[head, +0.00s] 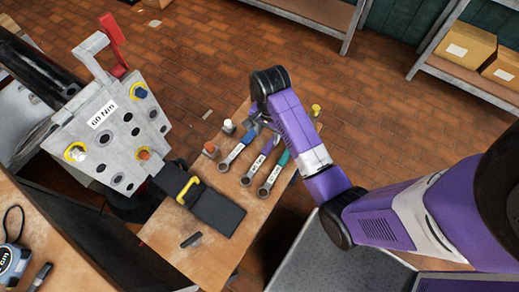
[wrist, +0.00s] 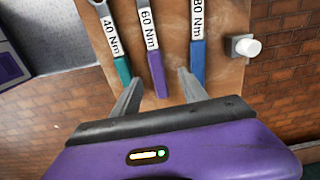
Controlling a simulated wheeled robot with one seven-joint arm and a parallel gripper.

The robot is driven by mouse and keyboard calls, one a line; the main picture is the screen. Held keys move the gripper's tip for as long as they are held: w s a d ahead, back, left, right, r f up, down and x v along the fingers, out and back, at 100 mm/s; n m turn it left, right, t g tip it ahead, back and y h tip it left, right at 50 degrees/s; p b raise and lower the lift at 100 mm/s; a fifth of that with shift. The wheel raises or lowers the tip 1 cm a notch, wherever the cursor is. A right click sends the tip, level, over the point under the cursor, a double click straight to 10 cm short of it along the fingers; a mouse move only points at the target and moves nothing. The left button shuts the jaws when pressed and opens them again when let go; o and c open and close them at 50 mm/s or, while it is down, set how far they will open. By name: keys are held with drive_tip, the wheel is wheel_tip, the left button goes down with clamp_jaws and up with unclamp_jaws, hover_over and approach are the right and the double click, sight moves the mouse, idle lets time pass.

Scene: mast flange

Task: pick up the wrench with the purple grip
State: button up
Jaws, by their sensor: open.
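The wrench with the purple grip (wrist: 156,74) is the middle one of three and is labelled 60 Nm. In the head view its shaft (head: 256,165) lies on the small wooden table, its grip partly hidden by my arm. My gripper (wrist: 158,82) is open, with one finger on each side of the purple grip in the wrist view. No contact shows, and I cannot tell the height gap. In the head view my gripper (head: 262,125) is over the grip ends.
The 40 Nm teal-grip wrench (wrist: 122,70) and the 80 Nm blue-grip wrench (wrist: 198,62) lie close on either side. A white-topped fitting (wrist: 246,46) stands beyond the blue one. A black strip with a yellow handle (head: 217,211) lies on the wooden table (head: 168,240). The flange panel (head: 105,140) stands left.

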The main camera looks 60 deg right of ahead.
sight(267, 148)
drive_tip(key=shift+s+a+f, duration=0.1)
drive_tip(key=shift+s+f, duration=0.05)
drive_tip(key=shift+s, duration=0.1)
wheel_tip(267, 148, down, 8)
drive_tip(key=shift+a+r, duration=0.15)
drive_tip(key=shift+r, duration=0.1)
clamp_jaws()
idle(1.4)
